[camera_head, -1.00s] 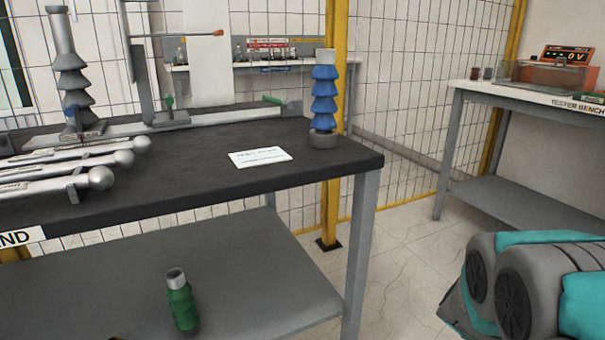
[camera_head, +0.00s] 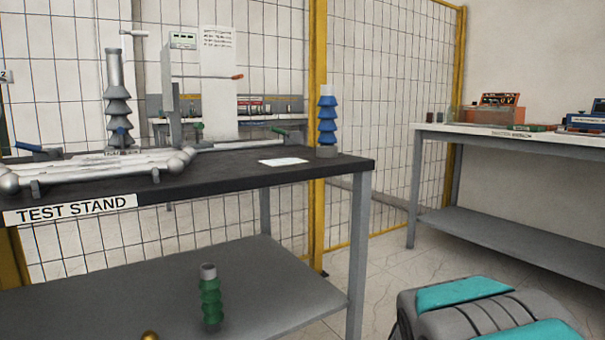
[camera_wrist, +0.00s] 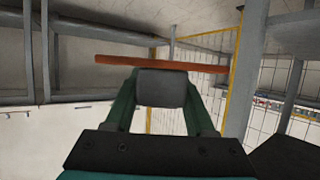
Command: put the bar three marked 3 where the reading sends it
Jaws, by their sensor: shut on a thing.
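My gripper (camera_wrist: 165,88) is shut on a grey block (camera_wrist: 162,88), which sits between its two green fingers in the wrist view. A long copper-brown bar (camera_wrist: 115,60) lies across just beyond the block and appears joined to it. No number 3 can be read on it. In the head view the gripper is out of the picture. A small box with a greenish display (camera_head: 183,40) is on the test stand's post, also unreadable.
The test stand (camera_head: 240,170) holds silver ball-ended bars (camera_head: 100,168), a grey ribbed bushing (camera_head: 117,90), a blue ribbed bushing (camera_head: 327,120) and a white card (camera_head: 283,161). A green bushing (camera_head: 211,298) stands on its lower shelf. Floor (camera_head: 385,265) shows between the benches.

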